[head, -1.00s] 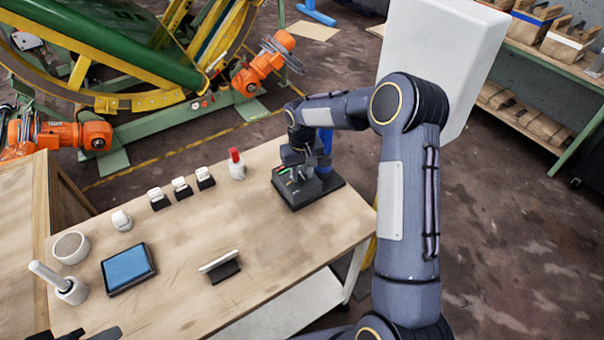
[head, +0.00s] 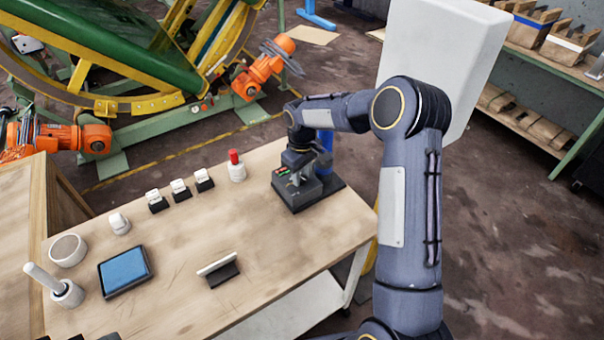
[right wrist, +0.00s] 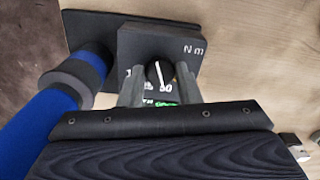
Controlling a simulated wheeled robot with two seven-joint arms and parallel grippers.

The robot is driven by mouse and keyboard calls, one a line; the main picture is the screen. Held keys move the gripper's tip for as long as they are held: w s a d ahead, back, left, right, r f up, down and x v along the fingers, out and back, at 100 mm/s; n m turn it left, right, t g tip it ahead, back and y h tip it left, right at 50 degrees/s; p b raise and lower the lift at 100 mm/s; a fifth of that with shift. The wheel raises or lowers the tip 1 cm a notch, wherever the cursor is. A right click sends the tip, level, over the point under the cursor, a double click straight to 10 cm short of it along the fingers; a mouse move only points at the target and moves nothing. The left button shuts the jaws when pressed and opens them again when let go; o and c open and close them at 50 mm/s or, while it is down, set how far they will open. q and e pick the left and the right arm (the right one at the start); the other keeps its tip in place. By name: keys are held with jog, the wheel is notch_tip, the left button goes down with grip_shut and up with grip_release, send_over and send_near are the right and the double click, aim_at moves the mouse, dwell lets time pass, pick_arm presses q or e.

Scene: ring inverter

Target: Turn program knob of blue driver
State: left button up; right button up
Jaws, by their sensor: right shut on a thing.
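The blue driver (head: 324,142) stands on its black base at the right end of the table, mostly behind my right arm. Its blue body also shows at the left of the right wrist view (right wrist: 62,112). The program knob (right wrist: 160,74) is round and black with a white pointer line, on the dark control box (right wrist: 165,45) with white markings around it. My right gripper (right wrist: 160,82) is shut on the knob, one grey finger on each side. In the head view the right gripper (head: 300,172) is over the box. Only dark tips at the bottom left edge may be my left gripper (head: 92,337).
The wooden table (head: 190,245) bears a tablet (head: 125,270), several small white-topped blocks, a red-topped white bottle (head: 236,166), a round cup (head: 68,250) and a card in a stand (head: 218,270). The table's middle is clear.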

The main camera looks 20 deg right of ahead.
aim_at(302, 177)
jog(key=shift+w, duration=0.1)
jog(key=o, duration=1)
jog(key=shift+c, duration=0.2)
notch_tip(302, 177, up, 7)
jog(key=shift+f+b, duration=0.1)
jog(key=shift+b, duration=0.45)
jog(key=shift+r, duration=0.55)
